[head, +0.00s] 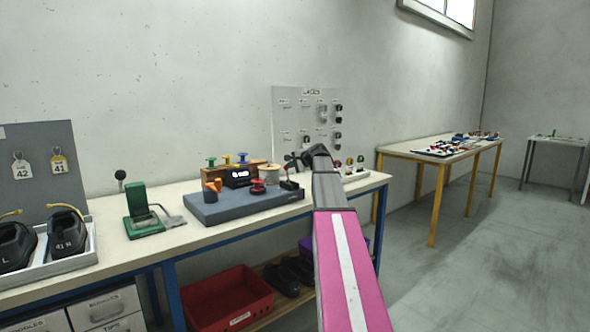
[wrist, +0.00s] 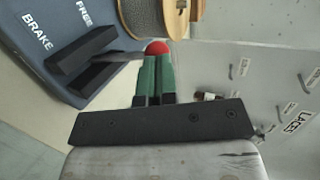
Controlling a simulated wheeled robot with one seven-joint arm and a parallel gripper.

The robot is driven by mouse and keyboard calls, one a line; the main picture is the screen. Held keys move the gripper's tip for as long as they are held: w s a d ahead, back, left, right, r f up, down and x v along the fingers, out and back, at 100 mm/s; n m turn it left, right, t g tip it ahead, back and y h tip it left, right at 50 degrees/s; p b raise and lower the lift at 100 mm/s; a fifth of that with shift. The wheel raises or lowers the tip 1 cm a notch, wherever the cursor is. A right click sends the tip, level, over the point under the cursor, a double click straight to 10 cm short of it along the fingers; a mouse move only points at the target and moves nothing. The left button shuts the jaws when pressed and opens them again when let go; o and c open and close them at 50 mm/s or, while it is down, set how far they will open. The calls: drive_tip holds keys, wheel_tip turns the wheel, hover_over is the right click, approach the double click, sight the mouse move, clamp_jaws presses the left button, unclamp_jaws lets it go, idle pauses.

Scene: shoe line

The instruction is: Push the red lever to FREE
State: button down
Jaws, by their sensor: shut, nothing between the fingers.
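The lever's red knob (wrist: 157,47) shows in the wrist view, just beyond the tips of my gripper (wrist: 157,62). My gripper's green fingers are shut together with nothing between them. The tips overlap the knob's lower edge in the picture; I cannot tell whether they touch. A dark shaft seems to run left from the knob to two black blocks (wrist: 88,50) on the blue-grey base (wrist: 45,88). FREE and BRAKE are printed on this base, FREE nearer the spool. In the head view my gripper (head: 291,166) is over the right end of the base (head: 240,208); the red knob is not clear there.
A wooden spool of grey cord (wrist: 158,18) is close beside the knob in the wrist view. A red mushroom-shaped part (head: 258,187) and orange parts (head: 212,187) stand on the base.

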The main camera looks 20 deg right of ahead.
drive_tip(key=shift+w+a+g+h, duration=0.25)
drive_tip(key=shift+w+g, duration=0.15)
drive_tip(key=shift+w, duration=0.2)
drive_tip(key=shift+w+a+g+h, duration=0.2)
drive_tip(key=shift+w+g, duration=0.2)
drive_tip(key=shift+w, duration=0.15)
drive_tip(key=shift+w+f, duration=0.1)
drive_tip(key=shift+w, duration=0.05)
drive_tip(key=r+v, duration=0.1)
drive_tip(key=v, duration=1.3)
drive_tip(key=shift+w, duration=0.15)
